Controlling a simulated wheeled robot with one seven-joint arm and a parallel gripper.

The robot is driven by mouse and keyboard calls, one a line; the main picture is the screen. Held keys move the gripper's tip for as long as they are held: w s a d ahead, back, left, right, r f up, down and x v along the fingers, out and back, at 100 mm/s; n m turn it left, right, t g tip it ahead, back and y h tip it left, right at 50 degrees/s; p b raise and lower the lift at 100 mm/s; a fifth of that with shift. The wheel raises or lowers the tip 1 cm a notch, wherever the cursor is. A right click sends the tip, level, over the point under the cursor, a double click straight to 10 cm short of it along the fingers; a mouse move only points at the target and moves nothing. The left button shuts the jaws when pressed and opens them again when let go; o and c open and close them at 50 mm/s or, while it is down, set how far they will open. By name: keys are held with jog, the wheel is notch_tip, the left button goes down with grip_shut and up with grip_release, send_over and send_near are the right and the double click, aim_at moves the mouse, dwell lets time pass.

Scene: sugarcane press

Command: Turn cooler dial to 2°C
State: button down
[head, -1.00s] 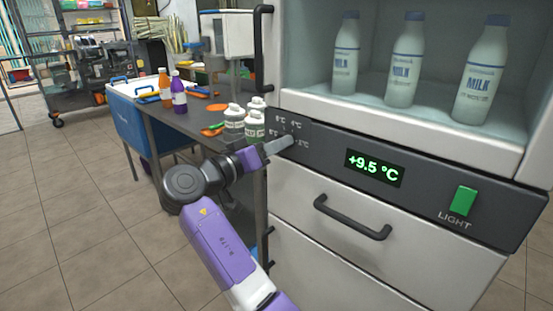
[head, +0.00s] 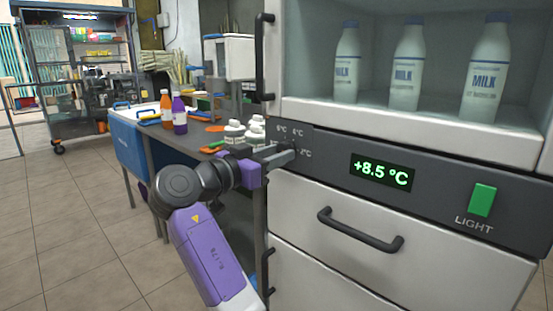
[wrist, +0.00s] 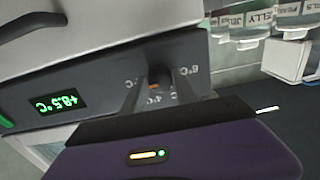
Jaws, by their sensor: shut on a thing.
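The cooler's dark control panel (head: 330,160) runs below the glass milk compartment. Its green display (head: 382,172) reads +8.5 °C. My gripper (head: 283,155) is shut on the dial. The display also shows in the wrist view (wrist: 58,103), upside down.
A green LIGHT switch (head: 482,200) is at the panel's right. A drawer handle (head: 358,232) juts out below, and a vertical door handle (head: 265,58) stands above the dial. A table with white-lidded jars (head: 235,133) and two bottles (head: 180,114) stands at the left.

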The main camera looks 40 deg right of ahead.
jog(key=shift+f, duration=0.15)
jog(key=c, duration=1)
grip_release()
jog(key=a+p, duration=0.1)
jog(key=a, duration=0.7)
jog(key=shift+s+p, duration=0.15)
jog(key=shift+p, duration=0.2)
